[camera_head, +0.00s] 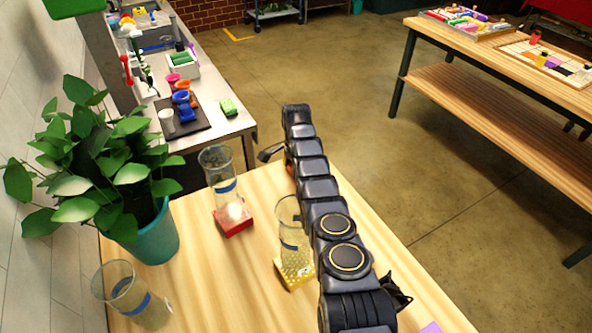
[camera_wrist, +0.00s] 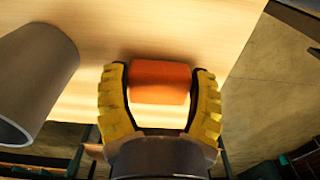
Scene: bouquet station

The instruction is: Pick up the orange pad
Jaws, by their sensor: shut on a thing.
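The orange pad (camera_wrist: 160,82) shows in the wrist view as a small orange block between the two yellow fingers of my gripper (camera_wrist: 160,92). My gripper is shut on it, with one finger on each side. Pale wood shows behind the pad; I cannot tell whether the pad touches it. In the head view my dark arm hides most of the gripper and the pad.
Glass vases stand on a red pad (camera_head: 233,221) and a yellow pad (camera_head: 295,272). Another glass vase (camera_head: 118,287) is at the front left, near a plant in a teal pot (camera_head: 150,237). A grey cylinder (camera_wrist: 38,75) is left of my gripper. A purple pad (camera_head: 431,328) lies front right.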

